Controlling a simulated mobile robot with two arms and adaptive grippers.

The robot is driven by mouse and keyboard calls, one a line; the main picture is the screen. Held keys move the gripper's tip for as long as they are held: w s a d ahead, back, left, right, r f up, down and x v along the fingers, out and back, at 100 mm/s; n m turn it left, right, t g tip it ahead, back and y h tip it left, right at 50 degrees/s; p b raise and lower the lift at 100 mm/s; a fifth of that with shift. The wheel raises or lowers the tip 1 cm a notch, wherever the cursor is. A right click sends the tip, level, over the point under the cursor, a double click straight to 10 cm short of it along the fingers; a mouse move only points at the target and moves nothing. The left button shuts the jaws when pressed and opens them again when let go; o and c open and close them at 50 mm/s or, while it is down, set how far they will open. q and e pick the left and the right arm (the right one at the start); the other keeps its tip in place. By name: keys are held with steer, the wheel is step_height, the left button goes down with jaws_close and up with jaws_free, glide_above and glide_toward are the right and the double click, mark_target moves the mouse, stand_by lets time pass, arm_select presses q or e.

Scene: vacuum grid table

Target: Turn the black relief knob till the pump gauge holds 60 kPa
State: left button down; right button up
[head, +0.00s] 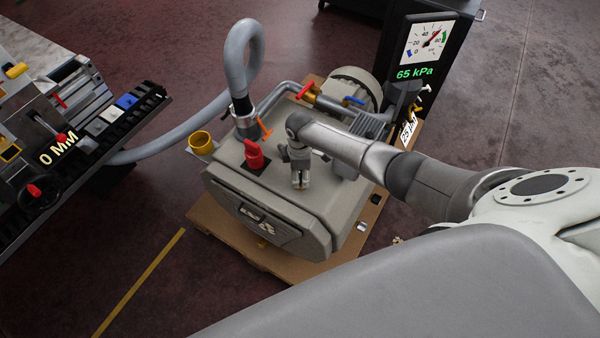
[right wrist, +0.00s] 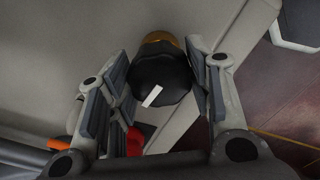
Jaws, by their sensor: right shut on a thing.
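The black relief knob (right wrist: 161,76) fills the middle of the right wrist view, with a white mark on its face and a brass collar behind it. My right gripper (right wrist: 163,80) is shut on the knob, one finger on each side. In the head view my right gripper (head: 300,182) is over the top of the grey pump (head: 262,210), and the knob is hidden there. The pump gauge (head: 425,45) at the top right reads 65 kPa in green digits. My left gripper is not in view.
A red switch (head: 254,155) stands on the pump, left of my right gripper. An orange lever (head: 264,128), a brass cup (head: 201,141) and a looped grey hose (head: 236,60) are close by.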

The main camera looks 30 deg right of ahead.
mark_target(300, 172)
stand_by(0.4)
steer(key=o, duration=1)
step_height(300, 172, up, 12)
steer(key=shift+r, duration=0.1)
stand_by(0.3)
